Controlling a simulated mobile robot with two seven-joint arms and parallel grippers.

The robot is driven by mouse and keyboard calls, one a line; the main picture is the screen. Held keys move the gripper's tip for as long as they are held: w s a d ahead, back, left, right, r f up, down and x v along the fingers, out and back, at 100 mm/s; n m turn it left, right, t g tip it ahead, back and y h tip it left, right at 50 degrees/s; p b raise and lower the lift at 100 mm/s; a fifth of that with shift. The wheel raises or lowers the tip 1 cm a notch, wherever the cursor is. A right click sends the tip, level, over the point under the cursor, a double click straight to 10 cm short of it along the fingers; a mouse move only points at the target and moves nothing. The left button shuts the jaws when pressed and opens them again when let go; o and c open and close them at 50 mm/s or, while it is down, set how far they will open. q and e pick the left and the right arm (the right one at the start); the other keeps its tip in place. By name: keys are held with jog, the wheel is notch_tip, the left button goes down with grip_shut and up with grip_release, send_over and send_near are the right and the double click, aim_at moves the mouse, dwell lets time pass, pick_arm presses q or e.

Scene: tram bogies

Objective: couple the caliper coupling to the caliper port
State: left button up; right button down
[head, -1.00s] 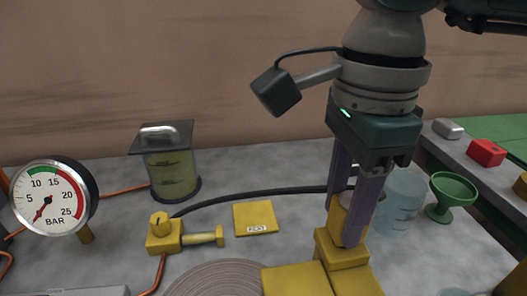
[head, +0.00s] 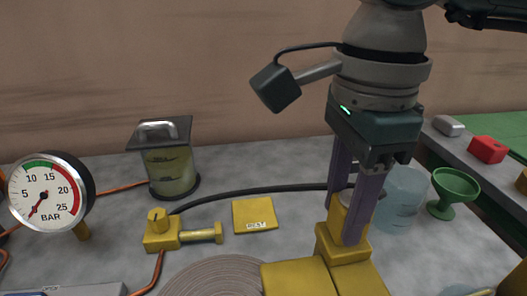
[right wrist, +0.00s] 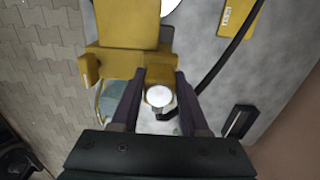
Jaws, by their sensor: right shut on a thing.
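My right gripper (head: 344,222) comes down from above with its purple fingers at the yellow caliper (head: 297,278). It is shut on the caliper coupling (right wrist: 159,96), which shows in the right wrist view as a round pale top between the fingers. A black hose (head: 262,191) runs from the coupling to the yellow valve block (head: 160,237). The coupling is over the caliper's raised end block (head: 343,250). The caliper port is hidden by the fingers and coupling, and I cannot tell whether the coupling is seated. My left gripper is out of view.
A pressure gauge (head: 45,195) reads low at the left. A fluid reservoir (head: 170,172) stands behind. A yellow tag (head: 255,215) lies flat. A clear beaker (head: 403,200) and a green funnel (head: 454,190) stand close right of my gripper. A ribbed disc (head: 215,278) is in front.

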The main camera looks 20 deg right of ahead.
jog(key=shift+f, duration=0.2)
jog(key=shift+c, duration=1.6)
grip_release()
notch_tip(320, 180, up, 10)
jog(key=shift+s, duration=0.1)
